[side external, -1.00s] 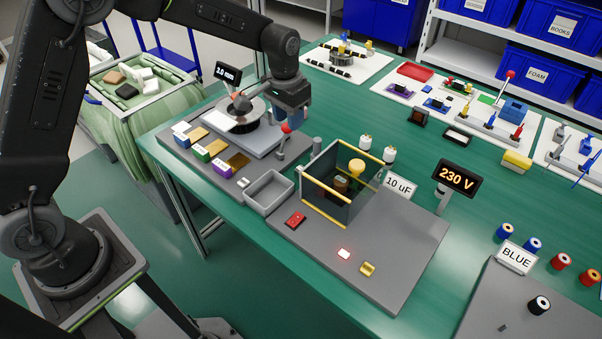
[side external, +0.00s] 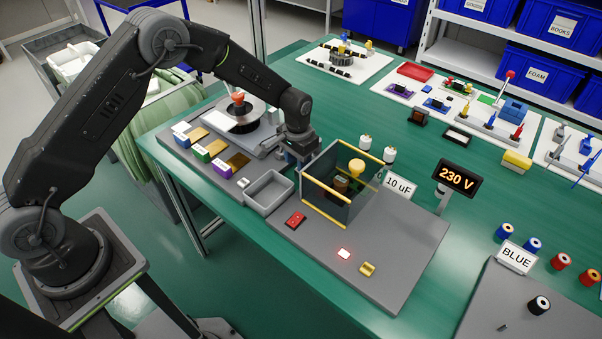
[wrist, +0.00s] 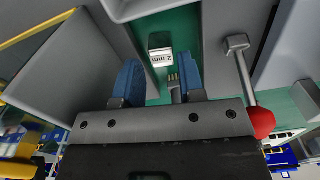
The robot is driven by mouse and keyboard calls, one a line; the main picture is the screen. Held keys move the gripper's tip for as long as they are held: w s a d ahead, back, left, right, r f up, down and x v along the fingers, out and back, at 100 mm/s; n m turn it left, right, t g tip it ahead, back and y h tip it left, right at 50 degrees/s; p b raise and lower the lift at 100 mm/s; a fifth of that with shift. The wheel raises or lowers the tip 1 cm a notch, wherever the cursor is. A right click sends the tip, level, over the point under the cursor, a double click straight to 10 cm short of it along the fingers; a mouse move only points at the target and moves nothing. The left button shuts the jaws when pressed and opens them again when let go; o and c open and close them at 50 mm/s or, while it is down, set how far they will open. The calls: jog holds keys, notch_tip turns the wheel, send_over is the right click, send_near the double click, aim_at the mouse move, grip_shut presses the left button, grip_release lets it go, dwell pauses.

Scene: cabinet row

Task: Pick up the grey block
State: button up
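My gripper (wrist: 160,85) shows in the wrist view with its two blue fingers apart. A small light-grey block with a "2 mm" label (wrist: 161,50) lies beyond the fingertips over a green strip, and I cannot be sure it is the task's grey block. A small grey piece with gold marks (wrist: 177,88) shows between the fingers, close to the right one; contact is not clear. In the side view my gripper (side external: 297,156) is low between the round-plate fixture and the yellow-edged box, its fingertips partly hidden.
The clear box with yellow edges (side external: 343,222) stands close right of my gripper. An open grey tray (side external: 250,203) is in front. A lever with a red ball (wrist: 262,121) is close at the right in the wrist view. Coloured blocks (side external: 203,154) stand left.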

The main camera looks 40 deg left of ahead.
jog(key=shift+f, duration=2.35)
jog(key=c, duration=0.6)
jog(key=shift+r, duration=0.15)
